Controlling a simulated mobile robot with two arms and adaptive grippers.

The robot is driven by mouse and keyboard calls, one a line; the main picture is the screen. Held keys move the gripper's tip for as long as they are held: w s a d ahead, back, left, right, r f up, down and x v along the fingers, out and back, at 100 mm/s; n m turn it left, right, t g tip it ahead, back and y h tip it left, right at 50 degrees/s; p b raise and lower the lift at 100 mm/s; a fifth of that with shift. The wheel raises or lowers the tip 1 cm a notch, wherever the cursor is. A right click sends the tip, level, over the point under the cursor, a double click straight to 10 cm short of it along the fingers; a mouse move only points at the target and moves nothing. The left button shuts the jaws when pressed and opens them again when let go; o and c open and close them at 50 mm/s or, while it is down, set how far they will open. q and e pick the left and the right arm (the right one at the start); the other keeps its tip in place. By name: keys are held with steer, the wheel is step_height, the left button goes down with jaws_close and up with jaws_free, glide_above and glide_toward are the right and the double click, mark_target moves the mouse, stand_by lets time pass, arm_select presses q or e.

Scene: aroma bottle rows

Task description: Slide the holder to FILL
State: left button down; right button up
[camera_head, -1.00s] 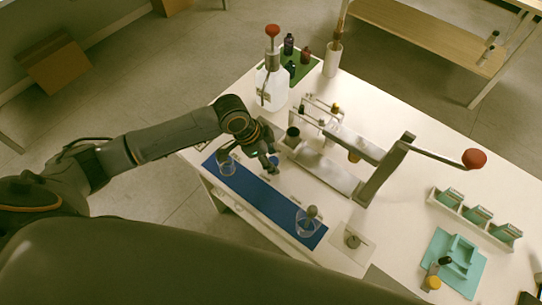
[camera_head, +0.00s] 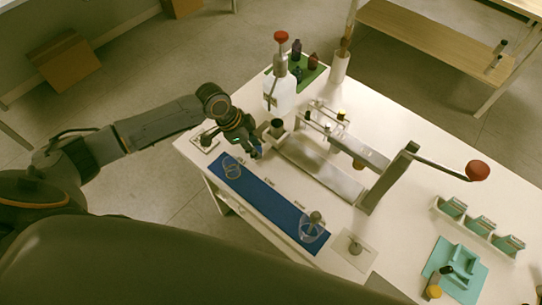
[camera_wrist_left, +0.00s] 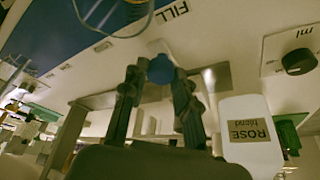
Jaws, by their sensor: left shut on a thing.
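The holder (camera_head: 275,139) with a dark open bottle (camera_head: 277,125) in it stands at the left end of the metal rail (camera_head: 322,172), near the white jug (camera_head: 281,95). My left gripper (camera_head: 256,152) is at the holder's near side. In the left wrist view its two fingers are closed on a round blue knob (camera_wrist_left: 160,68), which looks to be the holder's. The word FILL (camera_wrist_left: 172,12) is printed on the table just beyond the knob. The holder's body is mostly hidden there. My right gripper is not in view.
A blue mat (camera_head: 268,196) with a glass beaker (camera_head: 232,168) lies close to the gripper; a second glass (camera_head: 310,231) stands at its far end. The jug shows a ROSE label in the wrist view (camera_wrist_left: 248,130). A lever with a red ball (camera_head: 478,170) rises at the right.

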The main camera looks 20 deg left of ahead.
arm_select(q)
steer(key=shift+w+a, duration=0.3)
steer(key=shift+a, duration=0.5)
steer(key=shift+w+a, duration=0.25)
steer(key=shift+a, duration=0.55)
steer(key=c, duration=1)
jaws_free()
steer(key=shift+a, duration=0.1)
steer(key=shift+c, duration=0.2)
steer(key=v, duration=1.2)
steer(key=shift+f, duration=0.1)
